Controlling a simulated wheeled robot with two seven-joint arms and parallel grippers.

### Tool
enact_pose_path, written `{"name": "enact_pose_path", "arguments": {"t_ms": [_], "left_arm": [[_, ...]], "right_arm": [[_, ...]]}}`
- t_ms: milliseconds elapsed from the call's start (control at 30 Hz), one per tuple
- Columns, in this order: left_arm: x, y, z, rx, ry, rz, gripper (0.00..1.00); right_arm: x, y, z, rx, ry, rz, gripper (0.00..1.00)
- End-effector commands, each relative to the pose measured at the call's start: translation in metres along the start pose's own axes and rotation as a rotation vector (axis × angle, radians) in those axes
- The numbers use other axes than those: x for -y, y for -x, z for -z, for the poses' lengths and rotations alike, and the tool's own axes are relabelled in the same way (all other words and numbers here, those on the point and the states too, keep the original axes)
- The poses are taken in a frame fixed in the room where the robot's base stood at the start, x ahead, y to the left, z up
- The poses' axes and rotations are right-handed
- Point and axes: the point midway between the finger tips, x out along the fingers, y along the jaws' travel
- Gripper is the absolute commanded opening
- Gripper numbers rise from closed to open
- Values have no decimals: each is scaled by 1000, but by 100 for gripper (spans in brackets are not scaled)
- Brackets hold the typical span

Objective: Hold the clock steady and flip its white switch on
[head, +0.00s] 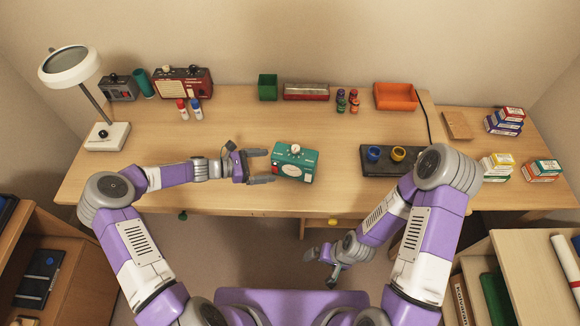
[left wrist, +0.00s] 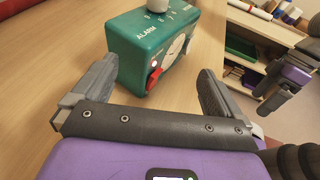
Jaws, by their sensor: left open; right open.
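The clock is a teal box marked ALARM (head: 296,162), standing near the table's front edge in the head view. It also shows in the left wrist view (left wrist: 130,45), with a pale knob on top, a pale dial and a red switch (left wrist: 155,77) with a small white part above it. I cannot tell clearly which part is the white switch. My left gripper (head: 268,167) is open at the clock's left side, its fingers pointing at it; the clock's near end lies between or just beyond the fingertips. My right gripper (head: 320,264) is open and empty, low in front of the table, away from the clock.
A black tray (head: 415,169) with a blue and a yellow cup stands right of the clock. A lamp (head: 107,135), radios (head: 183,83), a green box (head: 268,86) and an orange bin (head: 396,97) line the back and left.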

Motion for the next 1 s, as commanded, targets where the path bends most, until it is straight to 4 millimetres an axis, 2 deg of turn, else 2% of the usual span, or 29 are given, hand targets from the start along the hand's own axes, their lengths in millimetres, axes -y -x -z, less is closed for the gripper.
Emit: {"name": "enact_pose_path", "arguments": {"t_ms": [33,133,467,1000], "left_arm": [[0,-4,12,-1,-1,0,100],[0,-6,21,-2,-2,1,100],[1,-16,29,-2,-4,3,100],[2,-89,30,-2,-4,5,100]], "right_arm": [[-4,-12,0,0,0,0,100],[-8,-20,1,0,0,0,100],[-12,-31,1,0,0,0,100],[-22,-59,2,0,0,0,100]]}}
